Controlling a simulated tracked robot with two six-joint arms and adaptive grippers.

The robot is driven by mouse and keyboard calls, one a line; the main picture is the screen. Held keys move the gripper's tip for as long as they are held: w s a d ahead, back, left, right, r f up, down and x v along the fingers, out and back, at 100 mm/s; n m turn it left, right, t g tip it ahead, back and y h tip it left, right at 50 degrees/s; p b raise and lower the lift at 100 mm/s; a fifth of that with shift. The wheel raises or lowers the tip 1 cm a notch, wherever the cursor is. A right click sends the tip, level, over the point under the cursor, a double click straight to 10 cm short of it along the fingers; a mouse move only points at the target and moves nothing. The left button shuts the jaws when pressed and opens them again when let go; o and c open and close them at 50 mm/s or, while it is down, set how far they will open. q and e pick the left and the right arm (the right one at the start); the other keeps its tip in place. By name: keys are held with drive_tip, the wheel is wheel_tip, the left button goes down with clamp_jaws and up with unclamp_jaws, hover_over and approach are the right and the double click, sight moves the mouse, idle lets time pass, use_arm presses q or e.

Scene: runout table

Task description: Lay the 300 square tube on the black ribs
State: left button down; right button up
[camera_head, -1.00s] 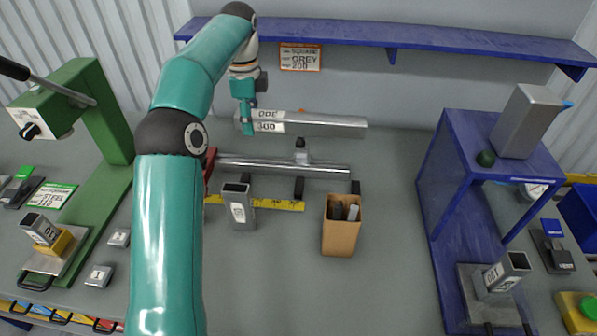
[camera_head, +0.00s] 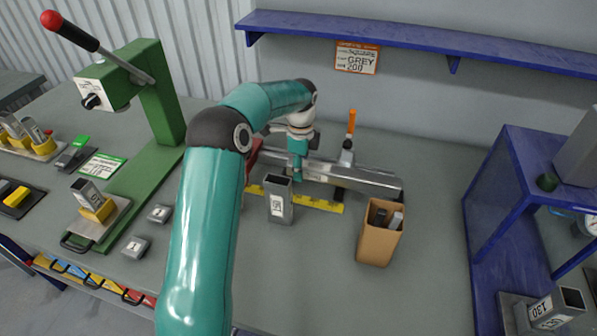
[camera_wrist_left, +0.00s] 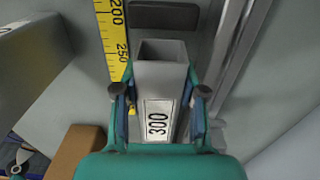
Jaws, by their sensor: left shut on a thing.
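The 300 square tube (camera_wrist_left: 158,77) is grey with a white "300" label. My left gripper (camera_wrist_left: 160,95) is shut on it, one finger on each side. In the head view the left gripper (camera_head: 298,168) is over the fixture, and the tube (camera_head: 362,178) runs from under it to the right. One black rib (camera_head: 339,194) shows below the tube; the other ribs are mostly hidden. A dark rib (camera_wrist_left: 165,15) shows beyond the tube's open end in the wrist view. I cannot tell whether the tube touches the ribs. My right gripper is not in view.
A yellow ruler (camera_head: 320,205) runs along the fixture's front. A short upright tube (camera_head: 279,200) and a cardboard box (camera_head: 380,235) stand close in front. An orange-handled clamp (camera_head: 350,130) stands behind. A green press (camera_head: 160,100) is left, a blue stand (camera_head: 490,190) right.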

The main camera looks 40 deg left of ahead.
use_arm(q)
wheel_tip(320, 180, down, 2)
drive_tip(key=shift+f, duration=0.1)
drive_tip(key=c, duration=0.7)
unclamp_jaws()
drive_tip(key=shift+o, duration=0.2)
wheel_tip(320, 180, up, 12)
drive_tip(key=shift+r, duration=0.1)
drive_tip(key=shift+w+a, duration=0.1)
